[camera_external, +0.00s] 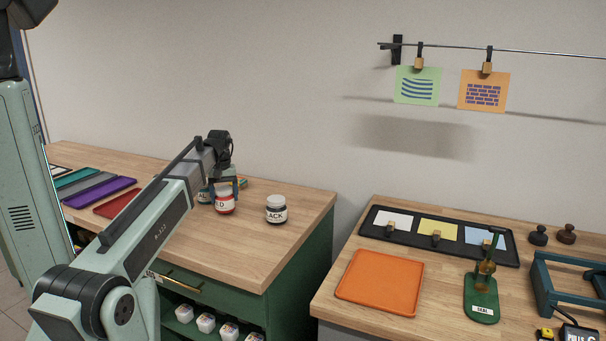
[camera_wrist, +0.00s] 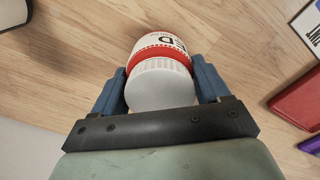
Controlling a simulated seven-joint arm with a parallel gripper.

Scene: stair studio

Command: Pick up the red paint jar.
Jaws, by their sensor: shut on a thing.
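The red paint jar (camera_external: 225,203) has a white lid and a white label ending in "ED". It stands on the left wooden counter in the external view, below my gripper (camera_external: 222,187). In the wrist view the jar (camera_wrist: 162,72) lies between the two blue fingers of my gripper (camera_wrist: 160,88), which are shut on it from both sides. The jar looks upright, and I cannot tell whether its base touches the counter. Part of its upper side is hidden by the gripper in the external view.
A black paint jar (camera_external: 276,210) stands to the right of the red one. Purple (camera_external: 100,192) and red (camera_external: 119,204) flat pieces lie farther left.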

